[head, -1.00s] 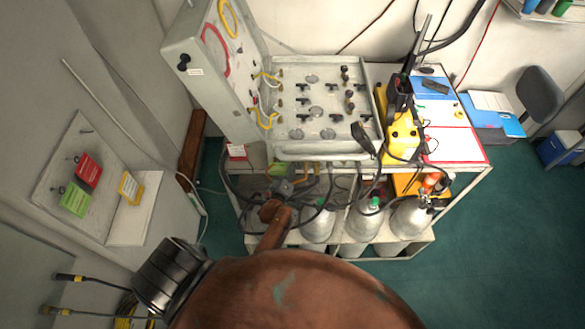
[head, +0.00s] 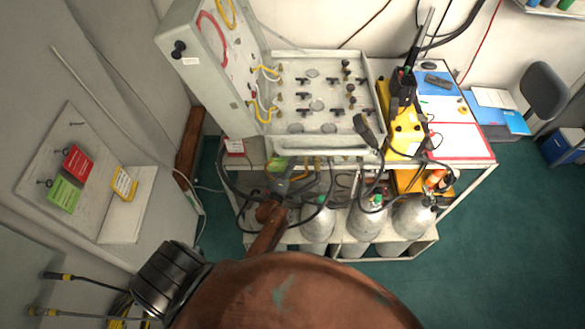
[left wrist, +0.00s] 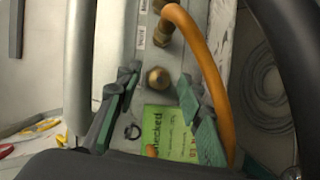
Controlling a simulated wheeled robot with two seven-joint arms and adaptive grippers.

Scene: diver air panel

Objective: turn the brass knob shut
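A round brass knob (left wrist: 158,78) shows in the left wrist view on a pale panel face, just above a green tag (left wrist: 168,130) marked "checked". My left gripper (left wrist: 157,88) has its two green-padded fingers spread, one on each side of the knob in the picture. No contact with the knob is visible, and I cannot tell the depth between them. In the head view my left gripper (head: 283,180) is below the front edge of the grey air panel (head: 325,146). The brass knob cannot be made out there. My right gripper is not in view.
An orange hose (left wrist: 207,75) curves from a brass fitting (left wrist: 163,32) past the right finger. Black hoses hang around the gripper. Silver cylinders (head: 365,222) stand on the lower shelf. A yellow unit (head: 405,128) sits right of the panel.

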